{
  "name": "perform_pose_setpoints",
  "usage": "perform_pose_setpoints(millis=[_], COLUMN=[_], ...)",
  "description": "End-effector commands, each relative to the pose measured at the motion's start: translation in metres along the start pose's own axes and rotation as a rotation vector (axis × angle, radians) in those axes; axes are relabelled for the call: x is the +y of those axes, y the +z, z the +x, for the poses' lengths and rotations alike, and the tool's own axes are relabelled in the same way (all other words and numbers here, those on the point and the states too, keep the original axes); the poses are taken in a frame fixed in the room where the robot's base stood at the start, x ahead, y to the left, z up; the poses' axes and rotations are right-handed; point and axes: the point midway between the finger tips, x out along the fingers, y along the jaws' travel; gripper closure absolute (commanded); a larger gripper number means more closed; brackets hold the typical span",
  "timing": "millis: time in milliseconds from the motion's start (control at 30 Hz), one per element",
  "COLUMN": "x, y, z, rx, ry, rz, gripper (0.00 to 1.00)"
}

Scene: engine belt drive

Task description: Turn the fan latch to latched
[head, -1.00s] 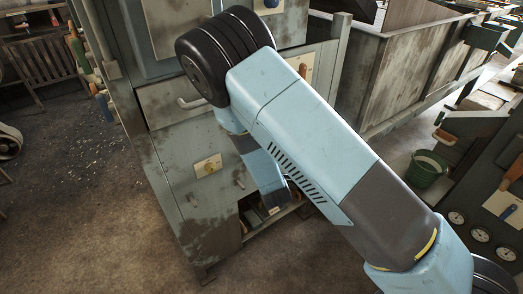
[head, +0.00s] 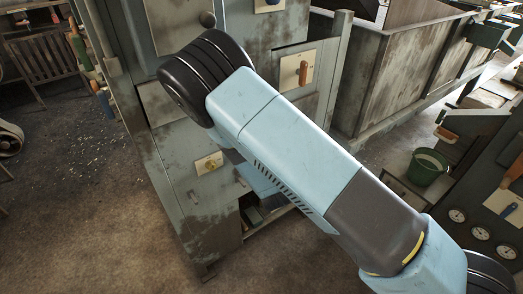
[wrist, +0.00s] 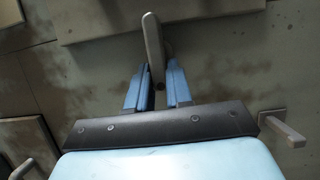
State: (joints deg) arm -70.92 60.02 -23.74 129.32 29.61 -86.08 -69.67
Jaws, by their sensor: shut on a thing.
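A flat grey lever (wrist: 153,45) stands out from a worn grey-green panel in the wrist view; it appears to be the fan latch. My gripper (wrist: 158,75) has its two blue fingers on either side of the lever's near end and is shut on it. The lever points nearly straight up and down in that view. No label shows, so I cannot read its position. In the head view my arm covers the gripper and the lever.
A second grey handle (wrist: 284,130) sticks out to the right of my gripper, and another (wrist: 22,168) at lower left. In the head view the cabinet carries a brass knob plate (head: 209,163) and an orange-handled switch (head: 303,72). A green bucket (head: 427,167) stands at right.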

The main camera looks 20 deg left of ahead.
Motion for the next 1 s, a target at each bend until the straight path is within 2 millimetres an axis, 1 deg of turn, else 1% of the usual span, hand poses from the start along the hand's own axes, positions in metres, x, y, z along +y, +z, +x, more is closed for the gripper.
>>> perform_pose_setpoints(millis=[33, 100, 133, 400, 533, 667, 1000], x=[-0.002, -0.002, -0.002, -0.001, -0.001, -0.002, -0.003], y=[0.002, 0.002, 0.002, 0.001, 0.000, 0.001, 0.000], z=[0.000, 0.000, 0.000, -0.001, -0.009, -0.028, -0.095], rx=[-0.003, -0.003, -0.003, -0.001, -0.001, 0.000, 0.000], ry=[-0.006, -0.006, -0.006, -0.004, -0.003, -0.005, -0.007], rz=[-0.002, -0.002, -0.002, -0.001, -0.001, -0.002, -0.003], gripper=[0.79, 0.72, 0.71, 0.71, 0.71, 0.71, 0.71])
